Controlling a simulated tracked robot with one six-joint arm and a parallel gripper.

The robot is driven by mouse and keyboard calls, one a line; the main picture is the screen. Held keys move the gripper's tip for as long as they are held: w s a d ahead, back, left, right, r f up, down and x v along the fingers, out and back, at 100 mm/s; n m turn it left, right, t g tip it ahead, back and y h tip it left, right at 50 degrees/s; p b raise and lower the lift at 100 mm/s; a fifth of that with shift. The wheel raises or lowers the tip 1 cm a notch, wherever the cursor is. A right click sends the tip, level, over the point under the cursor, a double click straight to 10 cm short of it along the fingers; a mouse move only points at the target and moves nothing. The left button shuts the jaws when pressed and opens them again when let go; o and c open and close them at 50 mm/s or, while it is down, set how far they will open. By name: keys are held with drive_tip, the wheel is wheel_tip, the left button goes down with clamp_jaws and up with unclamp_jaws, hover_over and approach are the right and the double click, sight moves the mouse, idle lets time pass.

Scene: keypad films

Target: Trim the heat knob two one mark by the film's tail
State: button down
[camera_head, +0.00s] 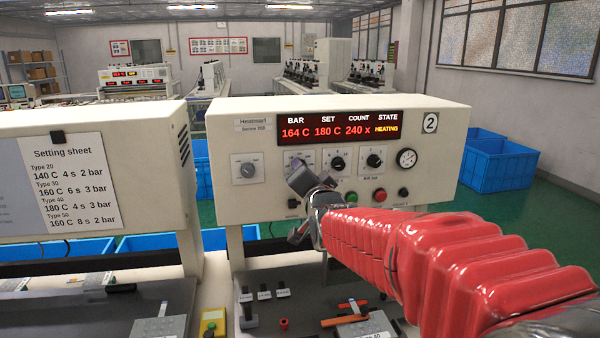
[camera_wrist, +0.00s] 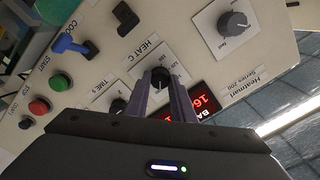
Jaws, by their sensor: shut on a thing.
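My gripper (camera_head: 303,182) reaches the front panel of the press marked 2. In the head view my gripper hides that knob. The display (camera_head: 340,128) reads 164 C under BAR, 180 C under SET, 240 x under COUNT and HEATING under STATE. An orange strip (camera_head: 345,320) lies on a fixture on the bed below; I cannot tell whether it is the film's tail.
Two black knobs (camera_head: 337,163) (camera_head: 374,160), a gauge (camera_head: 406,158), a green button (camera_head: 351,197) and a red button (camera_head: 379,196) sit right of my gripper. A grey knob (camera_head: 247,170) is left. A setting sheet (camera_head: 70,185) hangs on the neighbouring machine.

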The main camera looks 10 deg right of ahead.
drive_tip(key=shift+d+f+m, duration=0.1)
drive_tip(key=shift+m, duration=0.5)
drive_tip(key=c, duration=1.5)
unclamp_jaws()
drive_tip(key=shift+s, duration=0.15)
drive_tip(key=shift+s, duration=6.8)
